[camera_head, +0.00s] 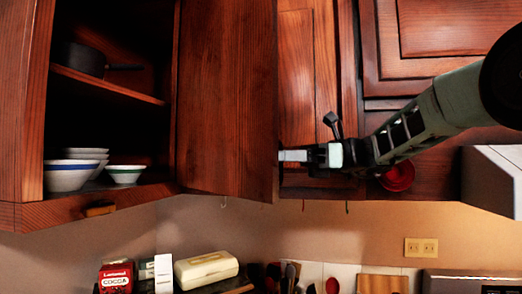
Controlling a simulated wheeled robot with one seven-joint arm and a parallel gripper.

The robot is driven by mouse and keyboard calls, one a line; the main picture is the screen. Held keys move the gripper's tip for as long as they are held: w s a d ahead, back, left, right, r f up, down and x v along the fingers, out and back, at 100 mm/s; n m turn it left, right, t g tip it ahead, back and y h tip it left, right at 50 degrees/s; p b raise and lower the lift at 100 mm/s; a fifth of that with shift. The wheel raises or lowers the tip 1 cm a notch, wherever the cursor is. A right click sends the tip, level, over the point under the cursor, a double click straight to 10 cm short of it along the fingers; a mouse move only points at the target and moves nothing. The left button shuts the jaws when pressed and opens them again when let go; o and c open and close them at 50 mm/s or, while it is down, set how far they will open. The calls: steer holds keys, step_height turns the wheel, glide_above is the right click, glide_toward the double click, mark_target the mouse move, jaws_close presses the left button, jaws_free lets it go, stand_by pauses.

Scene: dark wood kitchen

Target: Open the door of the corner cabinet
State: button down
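The cabinet at the left (24,100) stands open, with its shelves showing. A plain dark wood door panel (226,95) stands at its right side, with its lower right corner lower in the picture. I cannot tell which cabinet this panel belongs to. A panelled wood front (297,75) shows just right of its edge. My gripper (284,155) reaches in from the right, its pale tip at the panel's right edge, in front of the panelled front. I cannot tell whether it touches the panel. The gap between its fingers does not show, and no handle is visible there.
A dark pan (84,59) and stacked bowls (70,175) sit on the open shelves. A closed panelled door (450,28) is at the upper right. A hood-like box (492,178) is at the right edge. A cocoa box (116,278) and a cream container (206,269) stand below.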

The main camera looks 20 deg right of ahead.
steer(key=shift+w+d+r, duration=0.1)
steer(key=shift+w+d, duration=0.45)
steer(key=shift+d, duration=0.1)
steer(key=c, duration=1.6)
jaws_free()
steer(key=shift+c, duration=0.2)
steer(key=shift+o, duration=0.7)
steer(key=shift+w+a, duration=0.1)
steer(key=shift+a, duration=0.05)
steer(key=s+d+b, duration=0.1)
steer(key=d+b, duration=0.2)
steer(key=d, duration=0.4)
steer(key=shift+d, duration=0.3)
